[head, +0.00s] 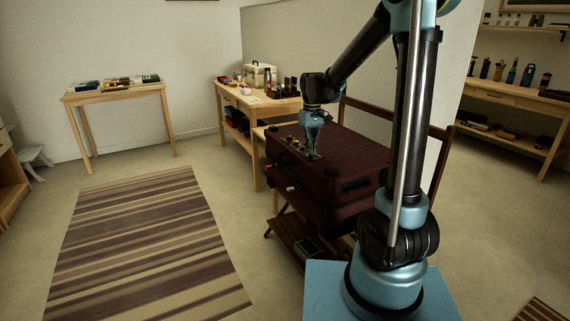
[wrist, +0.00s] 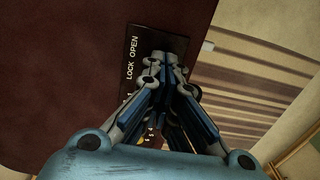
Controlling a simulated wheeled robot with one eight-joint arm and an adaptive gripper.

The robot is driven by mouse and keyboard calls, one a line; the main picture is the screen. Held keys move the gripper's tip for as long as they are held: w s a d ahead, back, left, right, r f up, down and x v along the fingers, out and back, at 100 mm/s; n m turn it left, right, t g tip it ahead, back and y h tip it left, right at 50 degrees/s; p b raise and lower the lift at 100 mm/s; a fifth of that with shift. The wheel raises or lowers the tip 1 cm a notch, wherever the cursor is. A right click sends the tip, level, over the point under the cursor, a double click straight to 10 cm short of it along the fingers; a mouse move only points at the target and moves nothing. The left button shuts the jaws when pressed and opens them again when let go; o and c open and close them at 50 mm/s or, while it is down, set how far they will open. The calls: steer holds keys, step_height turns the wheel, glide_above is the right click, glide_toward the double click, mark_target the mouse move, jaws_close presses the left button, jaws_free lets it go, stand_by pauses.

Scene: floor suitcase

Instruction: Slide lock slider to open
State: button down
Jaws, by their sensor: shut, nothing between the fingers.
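The dark red suitcase (head: 352,160) lies flat on a dark wooden rack. Its top face (wrist: 60,60) fills the left of the wrist view. A dark lock plate (wrist: 138,45) with the words LOCK and OPEN is set near the suitcase's edge. My gripper (head: 314,154) points down over this plate at the left part of the suitcase top. In the wrist view my gripper (wrist: 165,60) is shut with its fingertips together beside the lettering, and holds nothing. The lock slider is hidden behind the fingers, so I cannot tell its position or whether they touch it.
A striped rug (head: 150,245) lies on the open floor to the left. A wooden table (head: 262,105) with bottles and a pale box stands behind the suitcase. A smaller table (head: 115,93) stands at the back left. Shelves (head: 520,100) line the right wall.

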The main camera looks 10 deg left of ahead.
steer(key=shift+s+d, duration=0.6)
steer(key=shift+s, duration=0.3)
steer(key=shift+r, duration=0.1)
steer(key=shift+r, duration=2.9)
steer(key=s+d+m+t, duration=0.1)
steer(key=s+d+m, duration=0.2)
steer(key=s+d, duration=1.05)
steer(key=s+d+f+m, duration=0.1)
steer(key=s+d+f, duration=0.2)
steer(key=s+f, duration=0.2)
steer(key=s+d+f+m+t, duration=0.1)
steer(key=s+f, duration=0.4)
steer(key=s, duration=0.5)
steer(key=shift+s+d+f+m, duration=0.15)
steer(key=shift+s+d+m, duration=0.05)
steer(key=shift+d+m, duration=0.7)
steer(key=shift+d, duration=0.1)
